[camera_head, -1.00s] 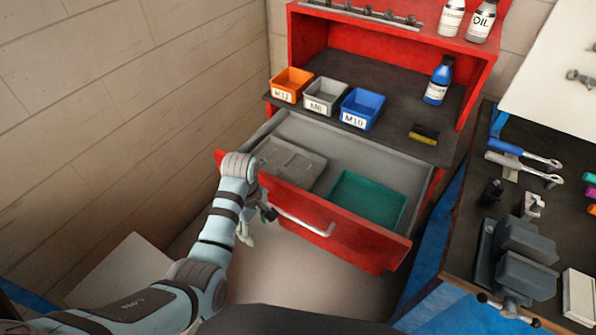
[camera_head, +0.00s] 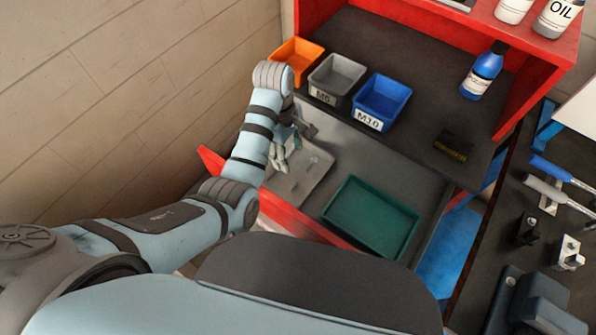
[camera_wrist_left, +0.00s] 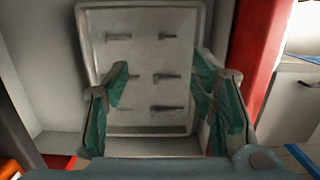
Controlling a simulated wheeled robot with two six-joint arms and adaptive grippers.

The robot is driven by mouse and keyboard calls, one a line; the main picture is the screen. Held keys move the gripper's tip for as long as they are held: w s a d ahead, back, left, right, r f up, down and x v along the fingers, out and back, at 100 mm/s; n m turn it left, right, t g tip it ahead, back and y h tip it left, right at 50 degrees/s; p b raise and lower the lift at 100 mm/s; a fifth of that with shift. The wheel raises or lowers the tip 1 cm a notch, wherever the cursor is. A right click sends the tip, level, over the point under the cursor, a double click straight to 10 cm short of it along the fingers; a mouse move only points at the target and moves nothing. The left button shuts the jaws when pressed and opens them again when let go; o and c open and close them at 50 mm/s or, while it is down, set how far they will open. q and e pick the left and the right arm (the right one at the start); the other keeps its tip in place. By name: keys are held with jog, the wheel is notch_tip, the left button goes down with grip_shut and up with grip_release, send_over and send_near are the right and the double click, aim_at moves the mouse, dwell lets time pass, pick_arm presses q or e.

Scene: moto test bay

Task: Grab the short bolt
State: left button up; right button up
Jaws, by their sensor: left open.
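A grey tray (camera_head: 302,192) lies in the open drawer. In the left wrist view the tray (camera_wrist_left: 146,58) holds several bolts in two columns. The bolt at the upper right (camera_wrist_left: 168,36) looks shorter than the one at the upper left (camera_wrist_left: 118,37); the lower ones are blurred, so I cannot tell their lengths exactly. My left gripper (camera_head: 284,152) is above the tray, and in the left wrist view it (camera_wrist_left: 163,64) is open with nothing between its green-padded fingers. The fingers partly cover the tray's lower sides. My right gripper is out of view.
A green tray (camera_head: 371,215) lies right of the grey one. Orange (camera_head: 292,51), grey (camera_head: 337,78) and blue (camera_head: 381,101) bins stand on the shelf just beyond the drawer. A blue bottle (camera_head: 482,72) stands farther right. The red drawer front (camera_head: 285,215) is near my forearm.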

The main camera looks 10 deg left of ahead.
pick_arm(q)
jog(key=b, duration=0.1)
send_over(293, 187)
jog(key=f, duration=0.6)
jog(key=shift+s+a+f, duration=0.1)
jog(key=shift+s+f, duration=0.1)
jog(key=shift+f, duration=0.2)
jog(key=f, duration=0.1)
jog(key=f+b, duration=0.1)
jog(key=f, duration=0.1)
jog(key=w+f, duration=0.1)
jog(key=f, duration=0.1)
jog(key=shift+f, duration=0.35)
jog(key=shift+s+r, duration=0.2)
jog(key=shift+s, duration=0.05)
jog(key=shift+c, duration=1.4)
jog(key=c, duration=0.4)
grip_shut()
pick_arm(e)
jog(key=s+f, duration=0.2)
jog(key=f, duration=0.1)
